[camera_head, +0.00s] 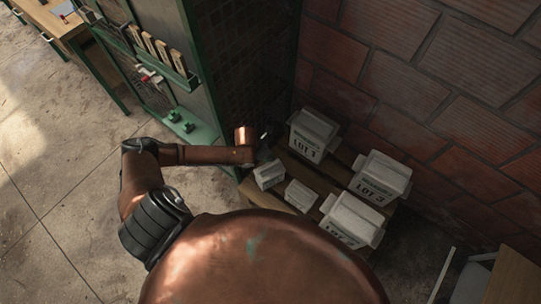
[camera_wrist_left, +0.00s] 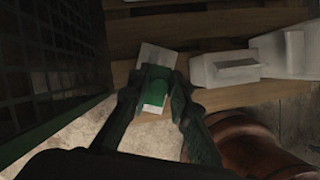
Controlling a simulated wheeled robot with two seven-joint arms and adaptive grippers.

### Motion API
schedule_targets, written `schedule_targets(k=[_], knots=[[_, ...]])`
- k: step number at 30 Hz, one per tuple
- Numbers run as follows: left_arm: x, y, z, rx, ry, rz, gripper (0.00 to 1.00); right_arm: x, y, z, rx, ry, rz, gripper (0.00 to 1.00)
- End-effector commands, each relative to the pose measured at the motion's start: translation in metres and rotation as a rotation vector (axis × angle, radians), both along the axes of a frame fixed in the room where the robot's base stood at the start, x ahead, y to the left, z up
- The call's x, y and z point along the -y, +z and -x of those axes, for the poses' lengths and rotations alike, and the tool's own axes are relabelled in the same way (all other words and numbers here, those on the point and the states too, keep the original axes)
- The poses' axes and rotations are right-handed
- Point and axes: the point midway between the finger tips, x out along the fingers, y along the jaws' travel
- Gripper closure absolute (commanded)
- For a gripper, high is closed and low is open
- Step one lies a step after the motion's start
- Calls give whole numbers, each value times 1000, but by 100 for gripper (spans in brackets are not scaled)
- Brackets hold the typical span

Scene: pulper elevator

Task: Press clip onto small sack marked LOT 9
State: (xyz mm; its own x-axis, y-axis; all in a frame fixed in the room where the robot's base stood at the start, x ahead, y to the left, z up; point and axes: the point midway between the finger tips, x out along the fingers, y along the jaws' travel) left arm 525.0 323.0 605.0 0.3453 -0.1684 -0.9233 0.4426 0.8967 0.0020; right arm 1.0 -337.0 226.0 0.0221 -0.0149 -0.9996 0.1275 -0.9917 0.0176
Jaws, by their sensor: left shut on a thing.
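My left gripper (camera_wrist_left: 155,100) is shut on a green clip (camera_wrist_left: 153,88). The clip is in line with a small pale sack (camera_wrist_left: 157,55) on the wooden shelf; whether it touches the sack or is pushed onto it I cannot tell. In the head view the left gripper (camera_head: 264,153) is dark and small, just above the nearer-left small sack (camera_head: 269,176). A second small sack (camera_head: 300,195) lies to its right and also shows in the wrist view (camera_wrist_left: 225,69). No LOT 9 marking is legible on either small sack. My right gripper is out of view.
Larger pale sacks marked LOT 1 (camera_head: 309,137) and LOT 3 (camera_head: 380,178), and another lot sack (camera_head: 350,220), crowd the wooden platform. A brick wall stands behind. A green mesh cabinet (camera_wrist_left: 50,65) stands close on the left.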

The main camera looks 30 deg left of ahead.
Motion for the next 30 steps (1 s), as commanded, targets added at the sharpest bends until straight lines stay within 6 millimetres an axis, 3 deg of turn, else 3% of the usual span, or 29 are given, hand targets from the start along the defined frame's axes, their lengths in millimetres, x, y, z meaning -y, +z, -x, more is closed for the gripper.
schedule_targets(k=[8, 21, 30], knots=[[0, -11, 1, -2, -15, 0, 98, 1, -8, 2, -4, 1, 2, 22], [0, -51, 2, -5, -14, -1, 98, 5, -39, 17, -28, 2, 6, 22], [0, -59, 0, -2, -14, -1, 98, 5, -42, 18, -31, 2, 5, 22]])
